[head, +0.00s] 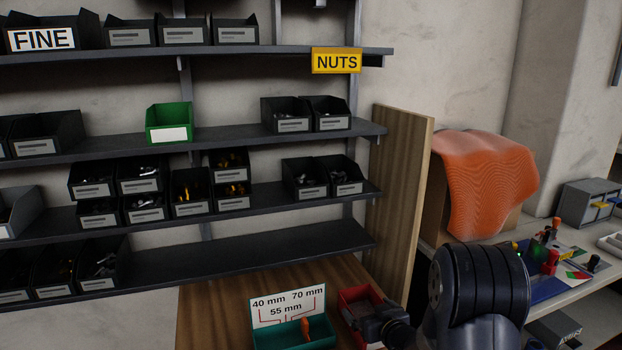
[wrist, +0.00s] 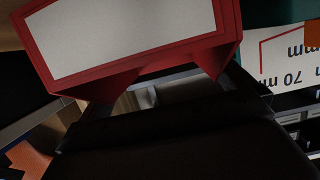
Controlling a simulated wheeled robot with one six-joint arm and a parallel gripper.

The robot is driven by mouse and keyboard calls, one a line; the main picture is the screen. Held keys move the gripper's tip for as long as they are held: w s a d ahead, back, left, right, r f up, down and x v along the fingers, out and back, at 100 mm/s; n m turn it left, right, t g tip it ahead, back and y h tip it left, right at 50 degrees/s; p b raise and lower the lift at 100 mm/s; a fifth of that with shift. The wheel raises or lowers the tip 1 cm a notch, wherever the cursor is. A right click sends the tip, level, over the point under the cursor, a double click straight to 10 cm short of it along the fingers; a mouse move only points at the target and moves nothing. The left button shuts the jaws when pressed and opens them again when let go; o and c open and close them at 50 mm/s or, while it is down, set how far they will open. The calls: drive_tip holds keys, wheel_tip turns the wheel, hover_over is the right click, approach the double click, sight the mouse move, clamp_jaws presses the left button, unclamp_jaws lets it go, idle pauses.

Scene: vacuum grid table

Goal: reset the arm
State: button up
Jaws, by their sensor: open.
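My arm comes in at the lower right of the head view. My gripper (head: 384,324) is low over the wooden worktop, beside the red bin (head: 352,298), and its fingers are mostly hidden there. In the wrist view the dark gripper body fills the lower part, with the red bin (wrist: 225,20) and its blank white label close beyond it. I see nothing held between the jaws, which are open. Whether the gripper touches the red bin I cannot tell.
A teal bin (head: 271,336) with a length sign (head: 288,306) and an orange item stands left of the red bin. Shelves of dark bins and one green bin (head: 169,122) rise behind. A wooden panel (head: 401,190) stands at the right. The worktop's left part (head: 215,310) is clear.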

drive_tip(key=shift+w+a+f+b, duration=0.25)
drive_tip(key=shift+w+f+b, duration=0.05)
drive_tip(key=shift+w+f, duration=0.3)
wheel_tip(320, 180, up, 3)
drive_tip(key=shift+r+p, duration=0.1)
drive_tip(key=shift+p, duration=0.6)
drive_tip(key=shift+r, duration=0.6)
